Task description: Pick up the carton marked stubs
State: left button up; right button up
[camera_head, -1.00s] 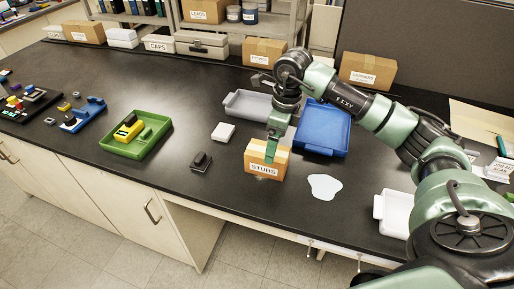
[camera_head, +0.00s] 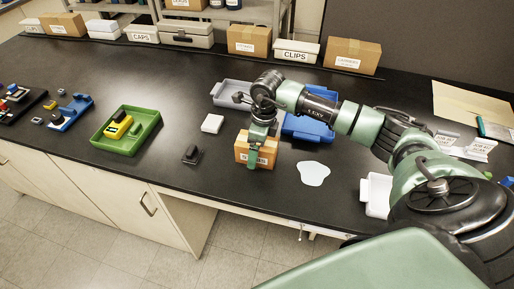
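The brown stubs carton (camera_head: 242,148) stands upright on the black bench near its front edge, its label partly covered. My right gripper (camera_head: 254,158) is over the carton, pointing down. One green finger lies in front of the carton's labelled face; the other finger is hidden. I cannot tell whether the fingers touch or squeeze the carton. My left gripper is not in view.
A grey tray (camera_head: 228,93) and a blue tray (camera_head: 306,128) lie behind the carton. A white block (camera_head: 212,123), a dark block (camera_head: 191,155) and a green tray (camera_head: 100,142) are to the left. A pale flat patch (camera_head: 314,173) and a white tray (camera_head: 376,193) are to the right.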

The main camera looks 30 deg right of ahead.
jog(key=c, duration=1.5)
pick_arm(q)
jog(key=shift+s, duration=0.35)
pick_arm(e)
jog(key=shift+c, duration=0.2)
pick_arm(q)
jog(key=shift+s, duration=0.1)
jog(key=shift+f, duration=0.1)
pick_arm(e)
jog(key=shift+r, duration=0.15)
